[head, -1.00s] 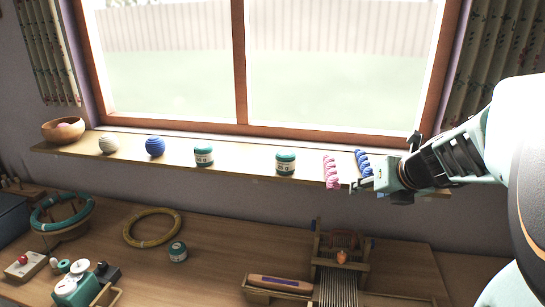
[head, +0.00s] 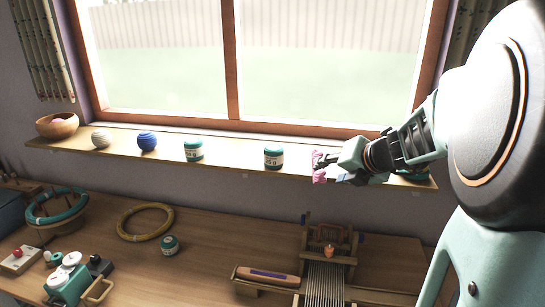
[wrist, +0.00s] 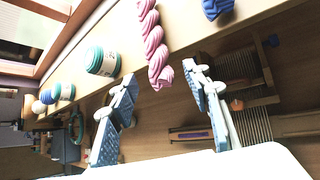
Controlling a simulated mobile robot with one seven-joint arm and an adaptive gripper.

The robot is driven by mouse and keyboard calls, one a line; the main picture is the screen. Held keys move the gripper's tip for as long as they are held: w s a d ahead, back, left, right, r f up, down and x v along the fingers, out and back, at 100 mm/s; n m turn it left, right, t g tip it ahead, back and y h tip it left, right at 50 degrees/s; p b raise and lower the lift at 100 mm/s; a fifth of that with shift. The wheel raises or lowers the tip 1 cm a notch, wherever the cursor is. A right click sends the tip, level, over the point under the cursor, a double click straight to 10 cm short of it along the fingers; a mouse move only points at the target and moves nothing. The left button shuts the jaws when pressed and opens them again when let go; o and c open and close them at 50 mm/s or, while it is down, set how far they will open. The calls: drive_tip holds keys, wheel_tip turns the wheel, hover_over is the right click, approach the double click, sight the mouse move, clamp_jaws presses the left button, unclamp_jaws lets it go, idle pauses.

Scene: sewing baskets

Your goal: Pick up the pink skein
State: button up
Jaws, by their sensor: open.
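The pink skein (wrist: 154,45) is a twisted hank on the window sill, its near end reaching over the sill's edge in the wrist view. In the head view only parts of the pink skein (head: 319,168) show, as my gripper (head: 325,170) covers the rest. In the wrist view my gripper (wrist: 162,108) is open, with one finger on each side of the skein's near end. The fingers look apart from it, with nothing between the tips that I can tell is gripped.
A blue skein (wrist: 216,8) lies beside the pink one. A loom (head: 327,262) stands on the table below.

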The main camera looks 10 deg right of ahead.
sight(323, 173)
drive_tip(key=x, duration=0.5)
drive_tip(key=shift+a+b, duration=0.2)
drive_tip(key=shift+b, duration=0.15)
drive_tip(key=shift+c, duration=0.2)
clamp_jaws()
drive_tip(key=shift+r, duration=0.15)
